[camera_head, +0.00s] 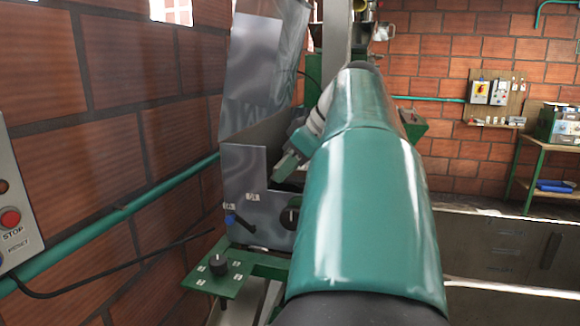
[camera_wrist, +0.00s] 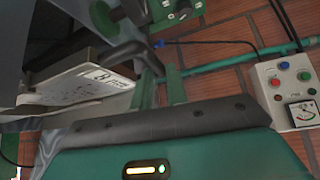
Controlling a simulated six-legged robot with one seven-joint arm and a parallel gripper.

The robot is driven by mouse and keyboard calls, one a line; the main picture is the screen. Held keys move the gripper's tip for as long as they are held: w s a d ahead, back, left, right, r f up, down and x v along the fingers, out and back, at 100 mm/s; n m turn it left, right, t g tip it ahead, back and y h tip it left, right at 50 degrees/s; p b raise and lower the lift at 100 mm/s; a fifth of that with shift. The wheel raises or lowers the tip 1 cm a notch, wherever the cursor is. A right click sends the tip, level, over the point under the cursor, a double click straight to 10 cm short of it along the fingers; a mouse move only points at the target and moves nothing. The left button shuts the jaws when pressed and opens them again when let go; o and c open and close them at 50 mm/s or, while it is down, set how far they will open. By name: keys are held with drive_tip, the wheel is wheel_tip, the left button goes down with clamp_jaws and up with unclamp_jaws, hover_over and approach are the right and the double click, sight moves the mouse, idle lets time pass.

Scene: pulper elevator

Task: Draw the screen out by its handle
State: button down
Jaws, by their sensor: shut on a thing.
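In the wrist view my gripper (camera_wrist: 162,73) has its two green fingers closed on a black curved handle (camera_wrist: 128,52). The handle reaches back towards a pale metal plate, which looks like the screen (camera_wrist: 85,82), with a small dark label and marks on its face. The screen lies left of the fingers, beside the grey machine. In the head view my gripper (camera_head: 288,160) is at the opening of the grey metal housing (camera_head: 262,205). My green arm covers much of that area, and I cannot make out the screen or handle there.
A control box with a red stop button (camera_head: 10,217) is on the brick wall at left. A green pipe (camera_head: 130,208) runs along this wall. A bench (camera_head: 548,146) stands at far right.

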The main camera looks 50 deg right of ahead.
drive_tip(key=shift+s+a, duration=0.3)
drive_tip(key=shift+a, duration=0.3)
drive_tip(key=shift+s+a, duration=0.25)
drive_tip(key=shift+a, duration=0.3)
drive_tip(key=c, duration=1.3)
unclamp_jaws()
drive_tip(key=v, duration=1.3)
drive_tip(key=shift+s+r, duration=0.25)
drive_tip(key=shift+s, duration=0.05)
